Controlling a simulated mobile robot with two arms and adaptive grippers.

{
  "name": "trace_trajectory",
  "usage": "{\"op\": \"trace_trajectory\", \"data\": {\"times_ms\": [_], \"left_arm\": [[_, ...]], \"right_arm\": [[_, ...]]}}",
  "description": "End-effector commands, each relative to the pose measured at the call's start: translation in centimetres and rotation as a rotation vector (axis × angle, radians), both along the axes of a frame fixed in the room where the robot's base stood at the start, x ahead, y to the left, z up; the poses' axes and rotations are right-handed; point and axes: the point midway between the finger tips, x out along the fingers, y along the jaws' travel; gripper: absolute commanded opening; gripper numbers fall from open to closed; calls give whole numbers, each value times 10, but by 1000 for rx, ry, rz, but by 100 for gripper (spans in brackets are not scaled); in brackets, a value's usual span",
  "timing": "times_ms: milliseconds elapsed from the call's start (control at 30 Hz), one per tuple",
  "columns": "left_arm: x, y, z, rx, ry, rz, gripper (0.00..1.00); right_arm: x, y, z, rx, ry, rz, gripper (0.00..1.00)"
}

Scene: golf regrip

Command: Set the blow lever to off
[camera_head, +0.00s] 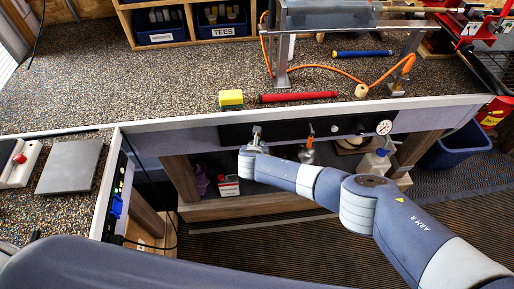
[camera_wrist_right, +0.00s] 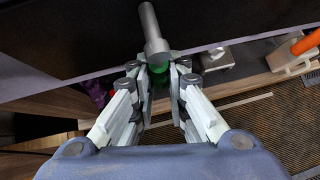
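A black panel (camera_head: 288,130) is under the front edge of the workbench, with levers on it and a round gauge (camera_head: 384,127) at its right. My right arm comes in from the right, and its gripper (camera_head: 254,138) is at the panel's left lever. In the right wrist view a grey lever (camera_wrist_right: 151,27) points down between the fingertips of my right gripper (camera_wrist_right: 159,68). The fingers look apart, on either side of the lever's end. A second lever (camera_head: 311,134) with an orange part is further right; it also shows in the wrist view (camera_wrist_right: 305,42). No label reads clearly. My left gripper is out of view.
A yellow-green sponge (camera_head: 231,99) and a red grip (camera_head: 299,97) lie on the bench above the panel. A shelf below holds bottles and a small red-and-white container (camera_head: 228,186). A blue bin (camera_head: 458,146) stands at the right.

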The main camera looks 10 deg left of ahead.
Motion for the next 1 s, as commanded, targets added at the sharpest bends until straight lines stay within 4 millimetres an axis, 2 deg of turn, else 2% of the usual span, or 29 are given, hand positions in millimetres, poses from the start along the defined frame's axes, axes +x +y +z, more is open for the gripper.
{"op": "trace_trajectory", "data": {"times_ms": [33,67,567,1000], "left_arm": [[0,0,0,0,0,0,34],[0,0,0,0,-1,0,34],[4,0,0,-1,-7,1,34],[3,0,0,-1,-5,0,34]], "right_arm": [[0,-2,-1,-3,1,-1,27],[0,-2,-1,-3,1,-1,34],[-4,-1,3,1,1,-1,34],[-36,-3,35,1,2,-1,34]]}}
